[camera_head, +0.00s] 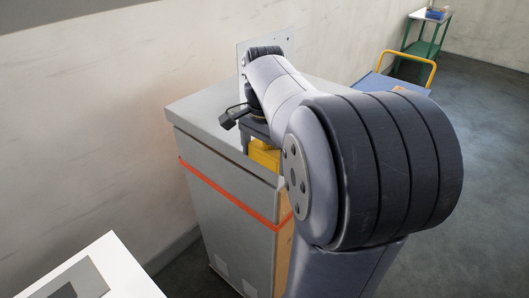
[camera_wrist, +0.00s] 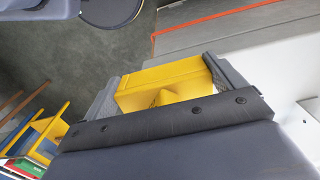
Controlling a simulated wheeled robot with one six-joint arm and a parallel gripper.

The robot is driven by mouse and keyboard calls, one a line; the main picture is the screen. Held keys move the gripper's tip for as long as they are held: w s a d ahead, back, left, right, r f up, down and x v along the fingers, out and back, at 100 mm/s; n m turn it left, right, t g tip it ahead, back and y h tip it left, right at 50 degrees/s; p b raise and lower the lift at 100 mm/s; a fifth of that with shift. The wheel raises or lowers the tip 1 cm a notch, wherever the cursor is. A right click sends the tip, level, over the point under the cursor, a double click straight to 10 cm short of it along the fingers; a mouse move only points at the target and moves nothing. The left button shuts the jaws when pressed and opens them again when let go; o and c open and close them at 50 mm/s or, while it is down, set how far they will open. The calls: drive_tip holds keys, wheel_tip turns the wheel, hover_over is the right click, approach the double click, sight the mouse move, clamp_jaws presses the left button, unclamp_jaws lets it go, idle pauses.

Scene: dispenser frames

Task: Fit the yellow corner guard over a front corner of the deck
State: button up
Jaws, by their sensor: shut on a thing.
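The yellow corner guard (camera_head: 264,155) is between the fingers of my gripper (camera_head: 258,138) at the right part of the grey cabinet's top, the deck (camera_head: 200,106). My arm hides part of the guard and the deck's right side. In the wrist view the guard (camera_wrist: 165,83) spans the gap between the two grey fingers of my gripper (camera_wrist: 168,90), which is shut on it. The deck (camera_wrist: 240,45) lies beyond it to the upper right there. I cannot tell whether the guard touches the deck or sits over its corner.
An orange stripe (camera_head: 228,195) runs around the cabinet. An upright plate with holes (camera_head: 280,42) stands at its back by the wall. A blue cart with a yellow handle (camera_head: 407,56) and a green-framed table (camera_head: 425,45) stand behind right. A white surface (camera_head: 125,272) is at front left.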

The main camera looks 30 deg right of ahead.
sight(264, 165)
drive_tip(key=shift+f, duration=0.3)
drive_tip(key=shift+f+b, duration=1.35)
drive_tip(key=shift+f, duration=0.55)
drive_tip(key=shift+f, duration=0.1)
drive_tip(key=o, duration=1.3)
drive_tip(key=shift+o, duration=0.2)
wheel_tip(264, 165, up, 11)
drive_tip(key=shift+f, duration=0.1)
drive_tip(key=shift+f, duration=0.1)
